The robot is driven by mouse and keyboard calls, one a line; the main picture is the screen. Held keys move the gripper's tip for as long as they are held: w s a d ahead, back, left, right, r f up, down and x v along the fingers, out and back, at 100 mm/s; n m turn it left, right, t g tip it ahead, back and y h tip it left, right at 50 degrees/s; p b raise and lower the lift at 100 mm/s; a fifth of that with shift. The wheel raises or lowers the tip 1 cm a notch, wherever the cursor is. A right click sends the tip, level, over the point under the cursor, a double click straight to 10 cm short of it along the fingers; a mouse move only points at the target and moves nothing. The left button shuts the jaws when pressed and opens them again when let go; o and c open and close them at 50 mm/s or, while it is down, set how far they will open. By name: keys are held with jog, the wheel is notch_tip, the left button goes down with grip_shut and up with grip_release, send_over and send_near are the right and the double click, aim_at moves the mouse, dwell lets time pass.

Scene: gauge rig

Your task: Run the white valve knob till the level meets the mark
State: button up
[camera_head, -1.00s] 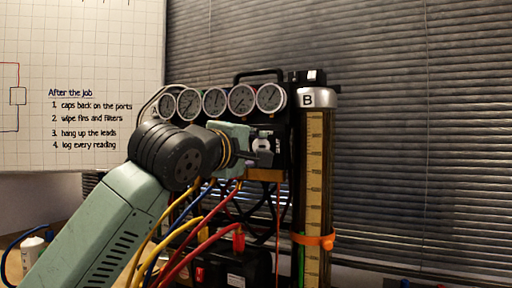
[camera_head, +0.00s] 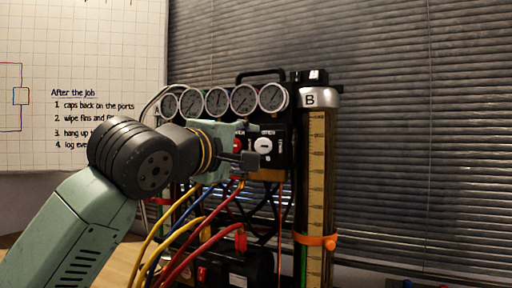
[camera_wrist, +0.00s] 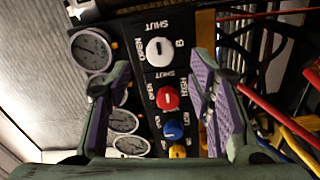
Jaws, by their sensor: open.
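The white valve knob (camera_wrist: 158,51) sits on a black panel marked "SHUT" and "B" in the wrist view. It also shows in the head view (camera_head: 263,146), just right of my gripper (camera_head: 249,143). In the wrist view my gripper (camera_wrist: 162,64) is open, its two fingers to either side of the knob and apart from it. The clear column B (camera_head: 316,180) has a scale strip. An orange band (camera_head: 316,241) around it looks like the mark. A green strip (camera_head: 303,262) shows low in the column, near the band; its exact top is hard to read.
A red knob (camera_wrist: 167,98) and a blue knob (camera_wrist: 173,130) sit close below the white one. Several gauges (camera_head: 217,101) line the top of the rig. Yellow, blue and red hoses (camera_head: 205,232) hang below my wrist.

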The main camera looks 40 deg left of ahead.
jog(key=v, duration=0.7)
dwell(0.9)
